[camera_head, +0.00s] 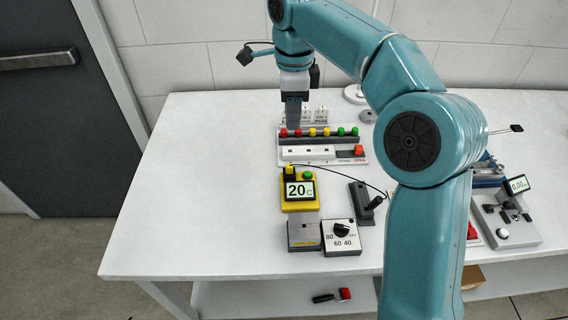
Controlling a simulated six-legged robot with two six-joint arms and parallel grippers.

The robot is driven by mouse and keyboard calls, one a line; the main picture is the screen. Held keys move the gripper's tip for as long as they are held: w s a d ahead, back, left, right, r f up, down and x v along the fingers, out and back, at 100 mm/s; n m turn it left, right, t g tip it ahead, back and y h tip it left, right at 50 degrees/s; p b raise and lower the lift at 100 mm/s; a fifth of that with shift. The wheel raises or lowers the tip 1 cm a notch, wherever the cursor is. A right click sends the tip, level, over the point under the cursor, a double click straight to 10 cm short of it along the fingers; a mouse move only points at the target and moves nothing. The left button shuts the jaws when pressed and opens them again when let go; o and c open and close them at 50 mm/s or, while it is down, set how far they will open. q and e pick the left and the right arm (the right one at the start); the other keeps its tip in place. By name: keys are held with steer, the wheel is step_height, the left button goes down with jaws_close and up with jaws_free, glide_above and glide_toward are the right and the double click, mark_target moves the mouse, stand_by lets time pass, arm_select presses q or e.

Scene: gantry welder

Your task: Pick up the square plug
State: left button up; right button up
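My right gripper (293,118) points straight down over the left end of a panel with red, yellow and green buttons (326,132). Its fingers look like one narrow dark block, so I cannot tell how far apart they are or whether anything is between them. I cannot clearly identify the square plug. My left gripper is not in view.
A thin black cable (345,174) runs from near the display toward a black holder (362,203). A dial box (341,237) and a grey box (304,235) stand in front. White sockets (320,116) are behind the panel. The table's left side (200,190) is clear.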

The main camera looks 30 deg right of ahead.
steer(key=b, duration=0.2)
glide_above(290, 165)
steer(key=f, duration=1)
steer(key=shift+s+d+f, duration=0.1)
steer(key=shift+s+f, duration=0.1)
steer(key=shift+s, duration=0.05)
steer(key=shift+f, duration=0.65)
steer(key=f, duration=0.3)
steer(key=f+b, duration=0.1)
steer(key=shift+w+f, duration=0.2)
steer(key=shift+w, duration=0.15)
steer(key=shift+s+r, duration=0.1)
steer(key=shift+s, duration=0.05)
jaws_close()
